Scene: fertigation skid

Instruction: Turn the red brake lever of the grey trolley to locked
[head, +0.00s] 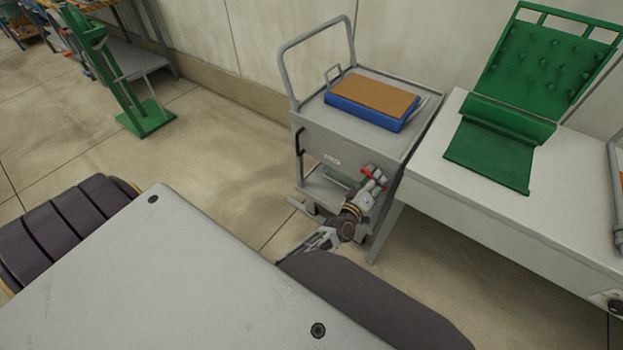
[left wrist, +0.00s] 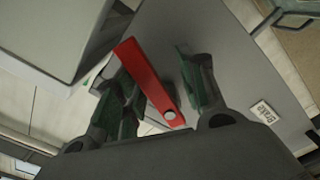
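The grey trolley (head: 340,140) stands against the wall, left of a white bench. Its red brake lever (head: 367,171) is on the front panel, partly hidden by my left gripper (head: 374,180). In the left wrist view the red lever (left wrist: 147,78) runs from a round pivot near the palm to the upper left. My left gripper (left wrist: 163,85) is open, with one finger on each side of the lever. A gap shows between the lever and the right finger; the lever overlaps the left finger, so contact there cannot be told. My right gripper is not in view.
A small brake label (head: 332,159) is on the trolley panel. A blue box with a brown top (head: 372,100) lies on the trolley. The white bench (head: 470,205) holds a green folded piece (head: 500,145) close on the right.

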